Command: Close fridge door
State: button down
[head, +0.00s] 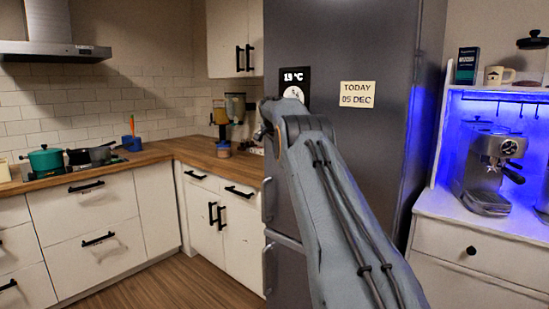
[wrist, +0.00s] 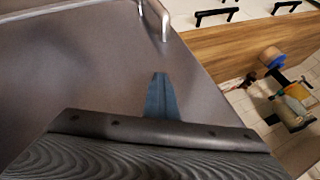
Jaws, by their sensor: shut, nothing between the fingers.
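The dark grey fridge (head: 350,140) stands in the middle of the head view, with its upper door over a lower one. The upper handle (head: 268,200) and lower handle (head: 269,268) are at its left edge. No open gap shows at the upper door, but my arm hides much of its front. In the wrist view, the grey door surface (wrist: 70,75) fills the left, with handle ends (wrist: 165,25) at the top. My gripper (wrist: 160,80) shows as narrow, closed fingers in front of this surface. Contact cannot be told. Its tips are hidden in the head view.
White base cabinets with a wooden counter (head: 195,150) stand left of the fridge. A blue-lit espresso cabinet (head: 480,215) stands to the right. Wooden floor (head: 175,285) is clear at the lower left.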

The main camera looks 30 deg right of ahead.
jog(key=shift+w+d+r, duration=0.1)
jog(key=shift+d+r, duration=0.25)
jog(key=shift+d, duration=0.3)
jog(key=shift+r, duration=0.1)
jog(key=shift+a, duration=0.2)
jog(key=a+r+b, duration=0.2)
jog(key=a+r, duration=0.5)
jog(key=a, duration=0.3)
jog(key=shift+w+a+b, duration=0.2)
jog(key=shift+b, duration=0.1)
jog(key=shift+a, duration=0.1)
